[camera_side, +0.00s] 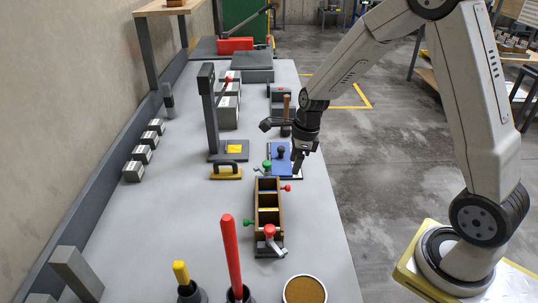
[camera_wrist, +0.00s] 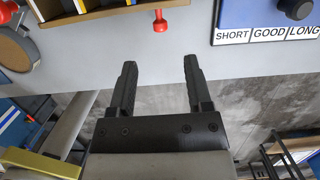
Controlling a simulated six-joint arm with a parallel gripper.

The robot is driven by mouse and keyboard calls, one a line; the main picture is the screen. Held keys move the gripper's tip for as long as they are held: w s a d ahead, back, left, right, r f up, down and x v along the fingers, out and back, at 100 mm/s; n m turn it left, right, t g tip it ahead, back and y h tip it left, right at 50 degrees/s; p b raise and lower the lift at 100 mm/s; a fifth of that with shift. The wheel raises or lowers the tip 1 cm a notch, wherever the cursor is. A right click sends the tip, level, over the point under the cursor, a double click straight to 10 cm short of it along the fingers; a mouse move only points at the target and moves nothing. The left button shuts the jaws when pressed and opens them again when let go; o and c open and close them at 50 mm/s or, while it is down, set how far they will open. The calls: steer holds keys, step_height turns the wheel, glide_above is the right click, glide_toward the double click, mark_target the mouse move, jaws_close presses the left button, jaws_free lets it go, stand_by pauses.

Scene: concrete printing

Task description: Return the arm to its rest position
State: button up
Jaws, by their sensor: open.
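My gripper (camera_side: 298,166) is in the side view above the right edge of the bench, by the blue board. Its two dark fingers are spread with nothing between them in the wrist view (camera_wrist: 159,64). My arm reaches in from its yellow-edged base at the right and bends down over the bench. The blue board (camera_side: 279,158) lies under and beside my gripper. In the wrist view the board (camera_wrist: 262,16) shows the words SHORT, GOOD and LONG. A wooden mould (camera_side: 268,210) with compartments stands nearer the camera; part of it (camera_wrist: 100,14) also shows in the wrist view.
A red upright handle (camera_side: 231,258), a yellow-topped tool (camera_side: 181,272) and a round brown-filled container (camera_side: 305,290) stand at the near end. A dark column stand (camera_side: 211,115), yellow float (camera_side: 226,172) and grey blocks (camera_side: 143,153) are at left. Open floor lies right of the bench.

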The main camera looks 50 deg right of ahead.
steer(key=s+a+r+n, duration=0.1)
steer(key=s+a+n, duration=0.2)
steer(key=n, duration=1)
steer(key=s+a+r+n+t+h, duration=0.1)
steer(key=s+a+r+n, duration=0.1)
steer(key=s+n, duration=0.8)
steer(key=a+n, duration=0.1)
steer(key=n, duration=0.3)
steer(key=shift+r+h, duration=0.2)
steer(key=shift+h, duration=0.1)
steer(key=shift+o, duration=0.2)
